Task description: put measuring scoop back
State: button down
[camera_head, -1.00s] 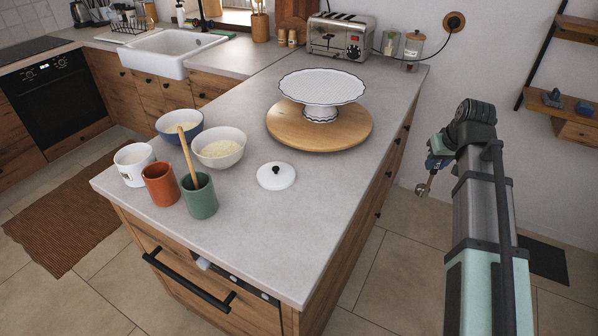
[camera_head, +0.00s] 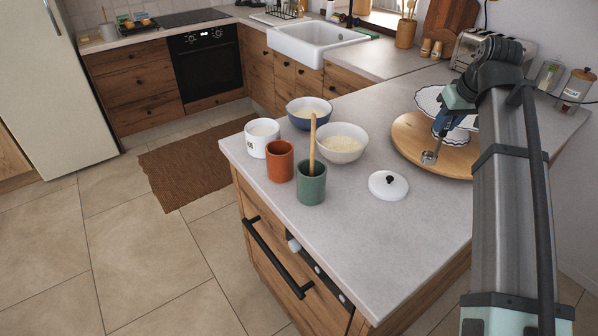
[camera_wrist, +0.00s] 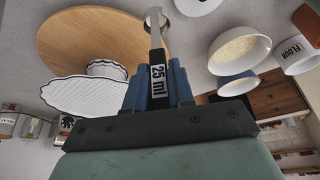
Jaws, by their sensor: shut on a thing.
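The measuring scoop (camera_wrist: 157,72) has a metal handle with a black "25 ml" label. My gripper (camera_wrist: 158,92), with blue fingers, is shut on its handle in the wrist view. In the head view my gripper (camera_head: 439,135) hangs in front of the cake stand, and the scoop's metal end (camera_head: 429,157) shows small below it, over the front part of the wooden board. A white canister (camera_head: 262,140) stands open with white contents. It shows in the wrist view with "FLOUR" on it (camera_wrist: 297,52). A white lid with a black knob (camera_head: 386,188) lies on the counter.
A round wooden board (camera_head: 410,145) bears a white cake stand (camera_head: 428,100), partly behind my arm. Left of the lid stand a green cup (camera_head: 311,189) with a wooden stick, an orange cup (camera_head: 280,162), a white bowl (camera_head: 341,152) and a blue bowl (camera_head: 305,117). The front counter is clear.

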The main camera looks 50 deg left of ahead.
jog(key=s+a+r+n+g, duration=0.2)
jog(key=s+a+n, duration=0.3)
jog(key=s+a, duration=2.3)
notch_tip(320, 180, down, 10)
jog(key=s, duration=0.1)
jog(key=shift+d+r+y, duration=0.2)
jog(key=shift+d+y, duration=0.1)
jog(key=shift+d, duration=0.15)
jog(key=shift+f, duration=0.15)
jog(key=c, duration=1)
grip_release()
jog(key=v, duration=1.2)
